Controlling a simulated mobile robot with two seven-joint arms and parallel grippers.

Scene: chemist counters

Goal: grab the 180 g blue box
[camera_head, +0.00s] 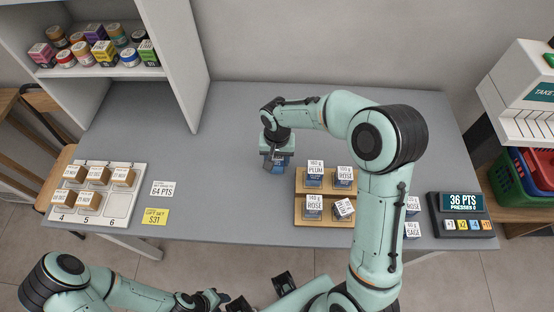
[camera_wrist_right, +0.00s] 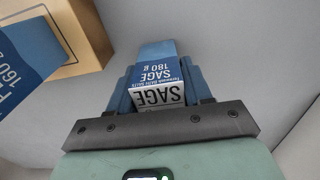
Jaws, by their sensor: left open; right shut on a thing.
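The blue box (camera_wrist_right: 156,72) in the right wrist view has a white label reading SAGE and 180 g. My right gripper (camera_head: 276,163) is shut on it, with a finger on either side of the box in the wrist view. In the head view the gripper points down over the grey counter, left of the wooden display stand, and mostly hides the box. I cannot tell whether the box touches the counter. My left gripper (camera_head: 218,299) is open and empty at the bottom of the head view, in front of the counter.
The wooden stand (camera_head: 325,221) holds several blue boxes labelled plum and rose; one sits tilted. More boxes are partly behind my right arm. A numbered white tray (camera_head: 119,212) with brown boxes lies left. A points display (camera_head: 462,208) stands right. The counter's middle back is clear.

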